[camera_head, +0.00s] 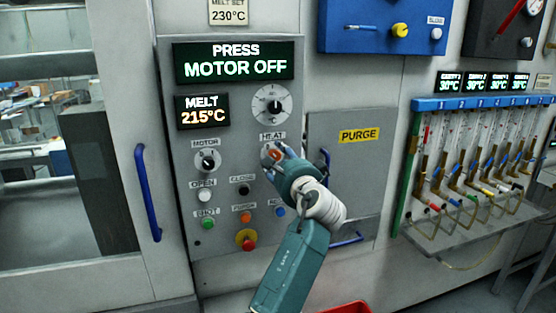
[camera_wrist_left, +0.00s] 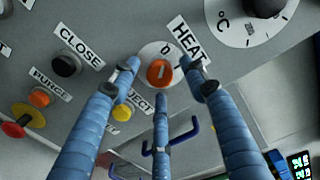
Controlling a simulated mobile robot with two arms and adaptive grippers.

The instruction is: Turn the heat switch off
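The heat switch is an orange knob on a white round plate under the HEAT label. It shows in the left wrist view (camera_wrist_left: 160,73) and, partly covered by fingers, in the head view (camera_head: 275,154). A pale mark runs across the knob; I cannot tell for sure which position it points to. My left gripper (camera_head: 273,158) is at the switch, and in the left wrist view its blue fingers (camera_wrist_left: 160,80) are spread around the knob with gaps to it. Whether any fingertip touches the plate is unclear. My right gripper is not in view.
The motor switch (camera_head: 207,160) is left of the heat switch, and a large dial (camera_head: 271,105) is above it. Several buttons and a red emergency knob (camera_head: 246,239) sit below. The purge door (camera_head: 350,175) with a blue handle (camera_head: 325,168) is close on the right.

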